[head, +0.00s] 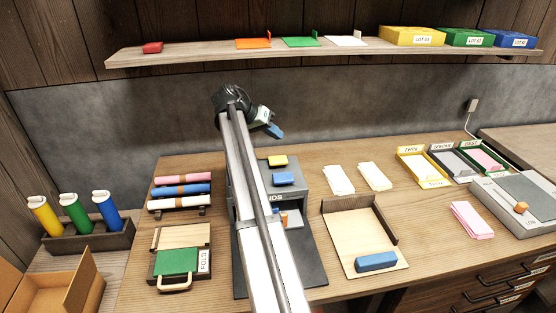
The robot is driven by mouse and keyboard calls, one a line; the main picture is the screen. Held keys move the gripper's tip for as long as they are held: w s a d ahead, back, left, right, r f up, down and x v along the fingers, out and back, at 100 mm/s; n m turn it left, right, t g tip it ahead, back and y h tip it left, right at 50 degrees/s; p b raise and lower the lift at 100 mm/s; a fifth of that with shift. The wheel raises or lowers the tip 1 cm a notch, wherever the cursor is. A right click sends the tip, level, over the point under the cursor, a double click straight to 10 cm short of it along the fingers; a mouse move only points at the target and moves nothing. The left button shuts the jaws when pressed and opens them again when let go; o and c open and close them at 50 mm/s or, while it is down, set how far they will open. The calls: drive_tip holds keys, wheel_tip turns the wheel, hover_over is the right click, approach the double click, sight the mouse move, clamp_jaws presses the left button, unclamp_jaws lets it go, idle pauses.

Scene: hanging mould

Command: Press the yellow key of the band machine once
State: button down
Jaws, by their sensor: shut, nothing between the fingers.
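The band machine (304,243) is a dark grey box on the table, its label partly hidden by my arm so that only "NDS" shows. On its top are a yellow key (278,160) and, nearer, a blue key (283,179). An opening in its front holds small orange and blue items, partly covered by my arm. My gripper (275,132) is shut and empty, its blue fingertips just above the yellow key in the picture. A gap shows between them; the height over the key is hard to tell.
Rolls on a rack (180,204) and a green folding board (177,261) lie left of the machine. A wooden tray (362,229) with a blue block (376,262) and paper stacks (338,180) lie right. A shelf (200,54) runs along the wall behind.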

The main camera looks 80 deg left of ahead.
sight(281, 158)
drive_tip(key=shift+f, duration=3.05)
drive_tip(key=shift+f, duration=1.25)
idle(0.8)
drive_tip(key=shift+r, duration=1.3)
drive_tip(key=shift+r, duration=0.1)
drive_tip(key=shift+r, duration=2.4)
